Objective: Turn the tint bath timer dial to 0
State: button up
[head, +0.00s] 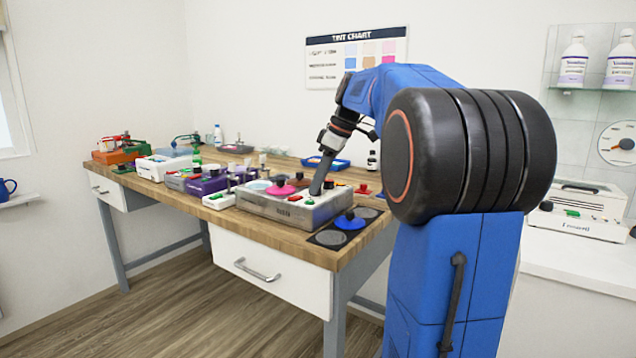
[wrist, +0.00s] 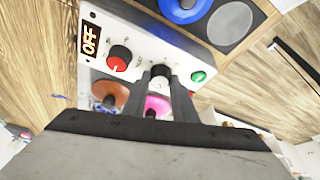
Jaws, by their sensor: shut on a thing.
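The tint bath (head: 262,208) is a pale box on the wooden bench; its white panel also shows in the wrist view (wrist: 150,38). My gripper (wrist: 161,80) is shut on the pale dial, one finger each side. It reaches down to the bath in the head view (head: 318,190). The dial's markings and labels are too small to read.
Several boxes and tools, including a purple box (head: 207,186), crowd the bench to the left. A blue tray (head: 326,162) is behind.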

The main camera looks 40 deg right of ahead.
jog(key=o, duration=1)
jog(key=v, duration=1.7)
jog(key=shift+s+d+r, duration=0.1)
jog(key=shift+d+r, duration=0.05)
